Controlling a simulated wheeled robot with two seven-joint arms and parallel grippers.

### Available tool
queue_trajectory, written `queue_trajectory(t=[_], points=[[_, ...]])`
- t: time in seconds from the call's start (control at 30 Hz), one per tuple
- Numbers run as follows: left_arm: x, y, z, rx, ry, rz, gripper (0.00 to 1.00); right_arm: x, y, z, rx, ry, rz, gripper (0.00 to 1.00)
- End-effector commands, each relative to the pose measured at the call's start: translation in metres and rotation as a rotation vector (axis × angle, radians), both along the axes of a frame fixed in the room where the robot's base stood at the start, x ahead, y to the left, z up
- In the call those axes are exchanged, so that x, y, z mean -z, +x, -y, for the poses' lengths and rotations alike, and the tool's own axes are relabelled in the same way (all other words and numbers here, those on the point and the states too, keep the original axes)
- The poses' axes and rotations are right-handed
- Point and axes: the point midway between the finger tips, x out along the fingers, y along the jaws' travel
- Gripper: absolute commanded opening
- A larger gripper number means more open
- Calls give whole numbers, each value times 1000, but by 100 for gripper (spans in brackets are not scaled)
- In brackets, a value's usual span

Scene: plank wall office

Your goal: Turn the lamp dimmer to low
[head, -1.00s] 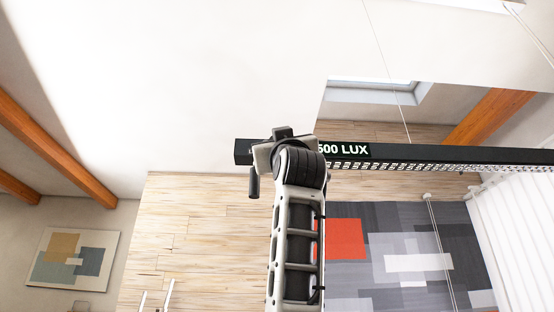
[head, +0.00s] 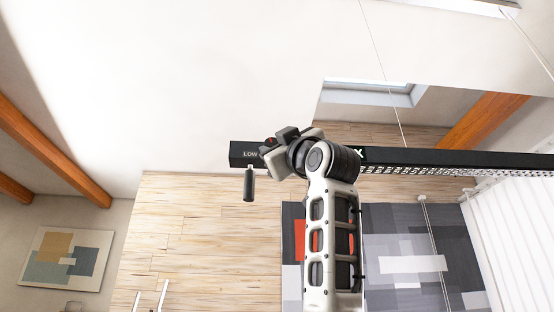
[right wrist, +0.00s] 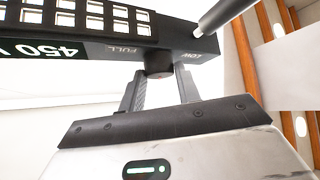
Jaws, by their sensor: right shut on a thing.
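The lamp (head: 450,161) is a long black hanging bar with a lit grid underneath. Its LOW label (head: 250,154) shows at the left end in the head view. In the right wrist view, the dark round dimmer knob (right wrist: 160,62) sits on the bar between the FULL (right wrist: 122,50) and LOW (right wrist: 205,57) labels. A display (right wrist: 45,49) there starts with 450, upside down. My right gripper (right wrist: 161,80) is shut on the knob, one finger on each side. In the head view, the right gripper (head: 282,141) is tilted at the bar's left end and hides most of the display. My left gripper is out of view.
A dark-gripped handle (head: 249,185) hangs from the bar's left end, close to my right gripper. Thin cables (head: 385,75) rise above the bar. A wooden floor (head: 200,225) and a grey patterned rug (head: 385,235) lie below. The space left of the bar is open.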

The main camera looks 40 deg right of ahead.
Motion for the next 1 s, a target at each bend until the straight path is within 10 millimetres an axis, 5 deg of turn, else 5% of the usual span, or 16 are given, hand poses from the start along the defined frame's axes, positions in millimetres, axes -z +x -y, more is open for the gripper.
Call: queue_trajectory(t=[0.13, 0.17, 0.23, 0.67, 1.0], points=[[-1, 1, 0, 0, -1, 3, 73, -1, -1, 0, 3, -1, 2, 10], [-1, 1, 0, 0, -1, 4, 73, -1, -1, 0, 3, -1, 2, 38], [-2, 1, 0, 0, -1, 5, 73, -1, -1, 0, 2, 0, 2, 55], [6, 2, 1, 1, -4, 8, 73, 10, -10, -2, 2, 1, 4, 55], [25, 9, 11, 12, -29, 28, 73, 60, -70, -16, 2, -1, 7, 55]])
